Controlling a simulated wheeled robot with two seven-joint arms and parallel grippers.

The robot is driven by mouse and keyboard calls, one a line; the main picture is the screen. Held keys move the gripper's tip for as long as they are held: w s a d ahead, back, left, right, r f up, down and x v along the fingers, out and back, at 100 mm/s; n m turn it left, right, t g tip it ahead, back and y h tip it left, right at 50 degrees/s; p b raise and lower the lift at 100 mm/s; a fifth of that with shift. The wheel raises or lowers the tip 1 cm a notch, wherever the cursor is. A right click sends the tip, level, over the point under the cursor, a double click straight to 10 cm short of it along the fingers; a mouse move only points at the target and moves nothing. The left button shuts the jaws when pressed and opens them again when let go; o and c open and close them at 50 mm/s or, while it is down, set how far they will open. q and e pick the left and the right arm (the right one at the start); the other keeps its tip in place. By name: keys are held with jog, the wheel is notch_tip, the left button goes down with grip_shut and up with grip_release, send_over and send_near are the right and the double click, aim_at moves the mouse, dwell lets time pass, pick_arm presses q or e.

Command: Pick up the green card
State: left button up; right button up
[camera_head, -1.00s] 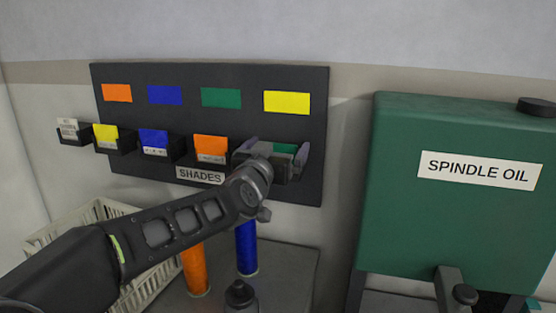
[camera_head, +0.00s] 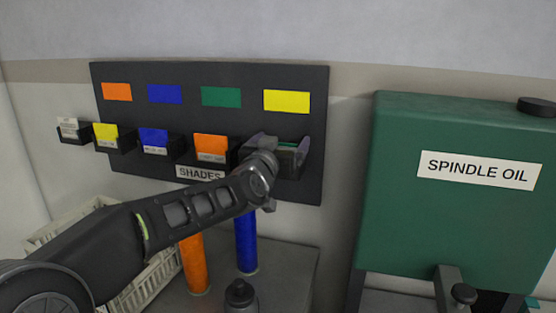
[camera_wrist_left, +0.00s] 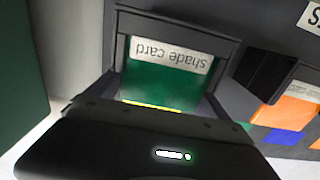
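The green card (camera_head: 288,146) stands in the rightmost dark holder on the shade board, mostly hidden by my left gripper in the head view. In the left wrist view the green card (camera_wrist_left: 165,84) shows between the fingers, with an upside-down "shade card" label. My left gripper (camera_head: 279,150) is at this holder, its fingers spread apart on either side of the card. In the left wrist view the left gripper (camera_wrist_left: 160,98) looks open, with no clear contact on the card. My right gripper is not in view.
Holders with orange (camera_head: 210,147), blue (camera_head: 153,138), yellow (camera_head: 105,133) and white (camera_head: 68,124) cards stand to the left. A green spindle oil tank (camera_head: 450,220) is on the right.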

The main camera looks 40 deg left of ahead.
pick_arm(q)
jog(key=c, duration=1)
jog(key=shift+r, duration=0.15)
jog(key=shift+r+p, duration=0.3)
jog(key=shift+r, duration=0.2)
jog(key=shift+r+p, duration=6.75)
jog(key=shift+r, duration=6.6)
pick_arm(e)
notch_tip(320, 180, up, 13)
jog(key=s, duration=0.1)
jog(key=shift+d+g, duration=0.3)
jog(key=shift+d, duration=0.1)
